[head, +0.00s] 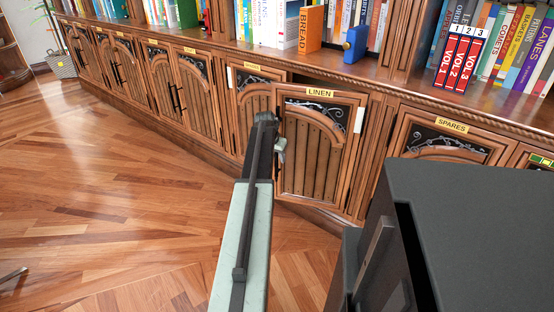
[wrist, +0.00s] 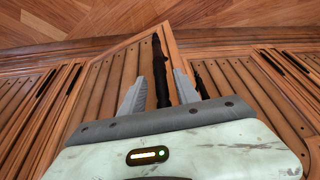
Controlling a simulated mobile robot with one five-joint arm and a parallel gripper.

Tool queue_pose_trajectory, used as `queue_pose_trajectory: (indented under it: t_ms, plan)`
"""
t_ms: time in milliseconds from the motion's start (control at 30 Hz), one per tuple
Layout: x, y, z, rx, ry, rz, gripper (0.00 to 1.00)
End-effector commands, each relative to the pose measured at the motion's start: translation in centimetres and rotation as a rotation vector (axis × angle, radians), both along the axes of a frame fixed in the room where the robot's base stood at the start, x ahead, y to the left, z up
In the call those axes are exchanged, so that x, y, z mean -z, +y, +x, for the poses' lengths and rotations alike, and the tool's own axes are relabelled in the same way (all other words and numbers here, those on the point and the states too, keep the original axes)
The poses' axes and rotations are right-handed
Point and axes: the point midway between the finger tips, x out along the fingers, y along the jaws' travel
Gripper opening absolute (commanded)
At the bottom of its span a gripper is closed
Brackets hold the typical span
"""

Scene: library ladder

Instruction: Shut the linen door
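The linen door (head: 312,150), a carved wooden cabinet door with a yellow LINEN label, stands ajar in the head view. Its left side is swung out from the cabinet front, with a dark gap behind its top edge. The door also shows in the wrist view (wrist: 112,75), its corner jutting over the floor. My gripper (head: 281,150) is at the door's left side. In the wrist view my gripper (wrist: 160,82) is open, with a finger on each side of the dark bar handle (wrist: 160,65). I cannot tell whether the fingers touch the handle, which my arm hides in the head view.
A closed neighbouring door (head: 250,108) is left of the linen door, and the spares door (head: 447,140) is to the right. Books, including red volumes (head: 460,58), an orange block (head: 311,28) and a blue object (head: 355,43), stand above. The wooden floor (head: 110,180) at left is clear.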

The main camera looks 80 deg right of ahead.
Motion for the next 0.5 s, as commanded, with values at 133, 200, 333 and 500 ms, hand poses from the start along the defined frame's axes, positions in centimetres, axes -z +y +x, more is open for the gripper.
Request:
queue_pose_trajectory:
  t_ms: [133,200,333,500]
  plan:
    - [-0.06,0.02,0.03,-0.001,0.0,0.0,0.07]
    - [-0.06,0.03,0.01,0.0,0.001,0.0,0.0]
    - [-0.06,0.03,-0.05,0.001,0.002,0.001,0.0]
    - [-0.06,0.03,-0.13,0.001,0.003,0.001,0.0]
